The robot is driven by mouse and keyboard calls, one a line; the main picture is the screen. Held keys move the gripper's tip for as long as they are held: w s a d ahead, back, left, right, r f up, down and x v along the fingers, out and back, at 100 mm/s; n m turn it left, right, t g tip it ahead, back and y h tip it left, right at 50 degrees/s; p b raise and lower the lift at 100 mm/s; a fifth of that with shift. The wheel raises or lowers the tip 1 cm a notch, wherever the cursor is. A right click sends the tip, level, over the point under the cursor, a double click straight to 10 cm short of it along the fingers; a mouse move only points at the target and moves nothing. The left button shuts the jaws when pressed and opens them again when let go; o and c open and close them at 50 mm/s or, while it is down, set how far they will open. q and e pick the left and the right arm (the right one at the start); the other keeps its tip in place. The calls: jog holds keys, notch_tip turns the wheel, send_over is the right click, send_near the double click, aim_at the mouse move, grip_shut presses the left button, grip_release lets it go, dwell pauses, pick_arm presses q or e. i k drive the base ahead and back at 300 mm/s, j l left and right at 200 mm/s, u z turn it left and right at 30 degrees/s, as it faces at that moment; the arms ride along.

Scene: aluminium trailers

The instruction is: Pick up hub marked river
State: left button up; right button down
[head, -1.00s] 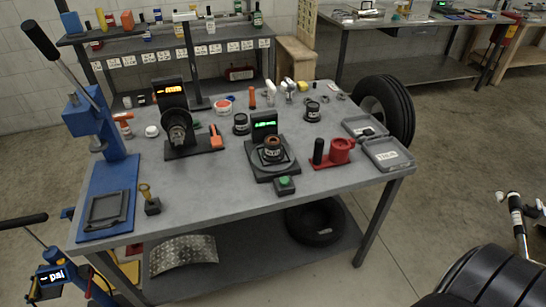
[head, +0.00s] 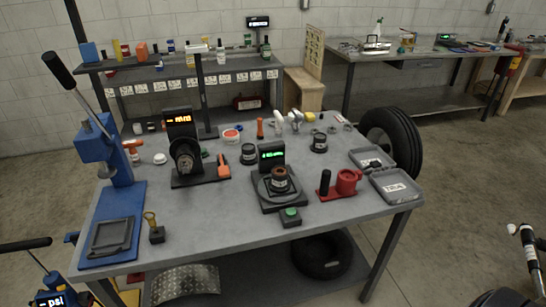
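Several dark, short cylindrical hub-like parts with pale labels are on the grey workbench (head: 235,215). One hub (head: 248,153) stands left of the middle, and another hub (head: 319,142) stands farther right near the back. A third hub (head: 281,180), with a brownish top, sits on a round-plated device with a green-lit display. The label writing is too small to read, so I cannot tell which is marked river. Neither of my grippers is in view.
A blue press (head: 107,160) stands on the bench's left, and a black display stand (head: 186,150) is behind. A red holder (head: 347,182) and an open grey case (head: 394,186) are on the right. A tyre (head: 392,140) stands beyond the right edge. The front bench surface is mostly clear.

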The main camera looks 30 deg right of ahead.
aim_at(278, 184)
jog(key=i+j+z, duration=0.15)
jog(key=j+z, duration=0.25)
jog(key=j, duration=0.15)
jog(key=i+j+z, duration=0.1)
jog(key=j+z, duration=0.25)
jog(key=j, duration=0.2)
jog(key=j+z, duration=0.4)
jog(key=j, duration=0.2)
